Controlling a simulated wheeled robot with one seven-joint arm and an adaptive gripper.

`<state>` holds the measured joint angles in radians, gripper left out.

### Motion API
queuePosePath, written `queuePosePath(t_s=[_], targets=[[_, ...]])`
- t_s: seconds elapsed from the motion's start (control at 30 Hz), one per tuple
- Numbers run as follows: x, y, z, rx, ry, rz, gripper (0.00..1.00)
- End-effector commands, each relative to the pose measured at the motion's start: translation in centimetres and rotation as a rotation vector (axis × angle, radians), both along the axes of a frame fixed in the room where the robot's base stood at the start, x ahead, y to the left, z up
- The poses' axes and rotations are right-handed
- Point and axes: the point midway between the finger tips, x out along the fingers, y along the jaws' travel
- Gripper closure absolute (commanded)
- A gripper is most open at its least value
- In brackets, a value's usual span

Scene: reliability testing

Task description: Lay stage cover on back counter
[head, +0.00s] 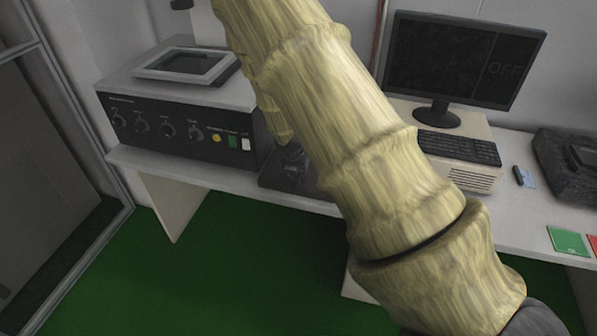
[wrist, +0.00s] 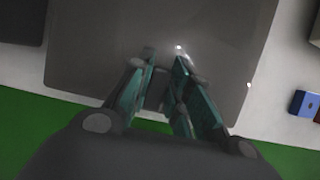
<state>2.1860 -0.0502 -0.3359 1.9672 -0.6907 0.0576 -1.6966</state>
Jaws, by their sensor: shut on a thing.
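The stage cover, a flat dark grey plate with rounded corners, spreads below my gripper (wrist: 165,58) in the wrist view (wrist: 85,60). In the head view a dark edge of it (head: 314,205) shows at the front of the white back counter (head: 225,178), right of the black control box. My gripper also shows in the head view (head: 290,168), mostly behind my arm. Its teal-padded fingers are close together, shut on the cover near its front edge. The exact contact is hard to see. The cover is over the counter; I cannot tell if it touches.
The black control box (head: 175,150) with knobs and a framed top stands at the left. A monitor (head: 465,60), keyboard (head: 458,147) and dark grey case (head: 570,165) stand to the right. A blue block (wrist: 306,103) lies right of the cover. Green floor (head: 120,275) is open in front.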

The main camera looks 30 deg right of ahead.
Motion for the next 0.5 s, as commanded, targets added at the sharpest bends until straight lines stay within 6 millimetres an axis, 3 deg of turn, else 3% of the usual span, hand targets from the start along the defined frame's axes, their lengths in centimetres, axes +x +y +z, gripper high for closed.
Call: queuePosePath(t_s=[0.2, 0.23, 0.3, 0.5], targets=[[0.01, 0.00, -0.17, 0.000, 0.000, 0.000, 1.00], [0.01, 0.00, -0.12, 0.000, 0.000, 0.000, 0.75], [0.01, 0.01, -0.11, 0.000, 0.000, 0.000, 0.62], [0.01, 0.01, -0.10, 0.001, -0.001, 0.000, 0.59]])
